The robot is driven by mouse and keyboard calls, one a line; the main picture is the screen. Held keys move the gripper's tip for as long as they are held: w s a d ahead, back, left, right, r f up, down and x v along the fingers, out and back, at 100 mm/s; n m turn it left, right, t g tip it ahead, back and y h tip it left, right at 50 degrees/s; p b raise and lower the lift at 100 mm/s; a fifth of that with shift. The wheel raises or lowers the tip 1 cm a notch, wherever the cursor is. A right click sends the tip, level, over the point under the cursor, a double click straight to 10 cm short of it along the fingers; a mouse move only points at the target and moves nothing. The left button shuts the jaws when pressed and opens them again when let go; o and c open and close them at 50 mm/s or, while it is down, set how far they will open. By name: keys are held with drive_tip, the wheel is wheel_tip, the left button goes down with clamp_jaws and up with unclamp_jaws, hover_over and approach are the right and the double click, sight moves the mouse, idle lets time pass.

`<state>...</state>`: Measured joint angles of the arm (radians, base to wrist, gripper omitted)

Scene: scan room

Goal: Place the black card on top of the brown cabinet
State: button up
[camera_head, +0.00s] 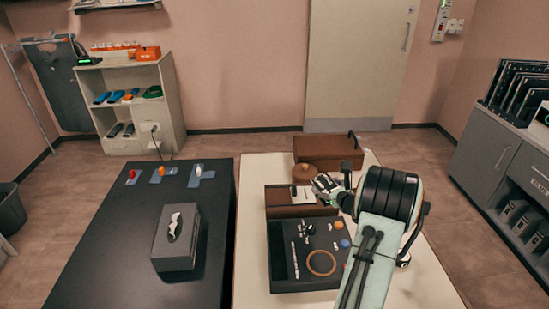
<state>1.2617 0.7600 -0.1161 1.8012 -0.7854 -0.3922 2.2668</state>
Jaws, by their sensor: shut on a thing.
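A brown cabinet-like box (312,147) stands at the back of the table, behind my gripper. Its top is bare apart from a dark upright piece at its right end. My gripper is in front of this box and apart from it.
The dark tray (281,266) holds a ring, a pen-like stick and small balls. Its brown back part (278,199) bears a white card (303,194). A round brown container (305,174) stands before the brown box. A tissue box (176,240) sits on the black table (107,245).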

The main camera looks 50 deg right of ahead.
drive_tip(key=s+d+f+m+g+h, duration=0.1)
drive_tip(key=s+d+f+m, duration=0.1)
drive_tip(key=s+f, duration=0.35)
drive_tip(key=s+d+f+m+g+h, duration=0.1)
drive_tip(key=s+d+f+h, duration=0.15)
drive_tip(key=s, duration=0.65)
drive_tip(key=shift+y, duration=0.45)
drive_tip(key=shift+w+a+f, duration=0.1)
drive_tip(key=shift+a+f, duration=0.05)
drive_tip(key=shift+f, duration=1.6)
drive_tip(key=shift+a+f, duration=0.1)
drive_tip(key=shift+f, duration=1.65)
drive_tip(key=shift+f, duration=0.6)
drive_tip(key=o, duration=1.3)
